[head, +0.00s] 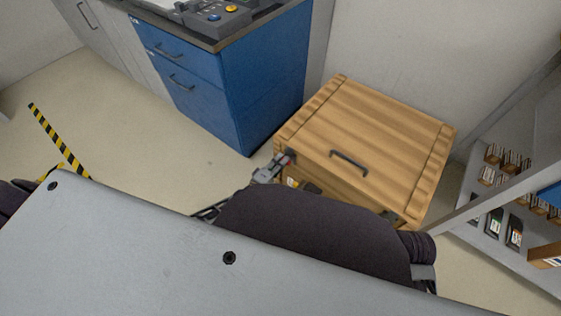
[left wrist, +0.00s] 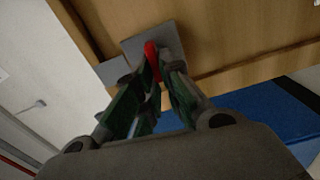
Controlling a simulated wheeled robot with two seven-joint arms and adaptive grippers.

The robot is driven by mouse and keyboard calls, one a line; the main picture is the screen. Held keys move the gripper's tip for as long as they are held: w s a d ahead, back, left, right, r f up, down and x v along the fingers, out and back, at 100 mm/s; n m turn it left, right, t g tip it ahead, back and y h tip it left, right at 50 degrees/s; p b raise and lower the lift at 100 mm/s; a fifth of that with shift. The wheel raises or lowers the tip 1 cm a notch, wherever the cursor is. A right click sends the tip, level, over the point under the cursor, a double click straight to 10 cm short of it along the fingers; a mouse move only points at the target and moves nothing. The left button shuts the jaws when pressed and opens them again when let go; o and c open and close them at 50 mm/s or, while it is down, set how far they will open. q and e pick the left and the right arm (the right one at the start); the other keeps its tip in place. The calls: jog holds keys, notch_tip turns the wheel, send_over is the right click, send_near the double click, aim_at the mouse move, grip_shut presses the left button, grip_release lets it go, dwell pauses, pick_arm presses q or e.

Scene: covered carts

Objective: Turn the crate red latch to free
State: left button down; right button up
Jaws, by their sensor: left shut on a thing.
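The wooden crate (head: 375,130) stands on the floor with its lid down and a dark handle (head: 349,161) on the lid's front part. The red latch (head: 289,158) is on the crate's front near its left corner. In the left wrist view the red latch (left wrist: 152,60) stands out from a grey metal plate (left wrist: 160,38) on the wood. My left gripper (head: 283,162) reaches the latch, and its fingers (left wrist: 155,82) are closed on the red part. The fingers hide part of the latch. My right gripper does not show.
A blue drawer cabinet (head: 262,85) stands left of the crate. A grey shelf rack (head: 490,235) with several small boxes stands at the right. A grey panel (head: 150,250) fills the front of the head view. Yellow-black tape (head: 60,142) lies at the left; the floor between is clear.

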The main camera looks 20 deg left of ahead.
pick_arm(q)
jog(key=c, duration=1.6)
grip_release()
jog(key=shift+o, duration=0.2)
jog(key=shift+s, duration=0.1)
jog(key=v, duration=1.2)
jog(key=shift+d, duration=0.1)
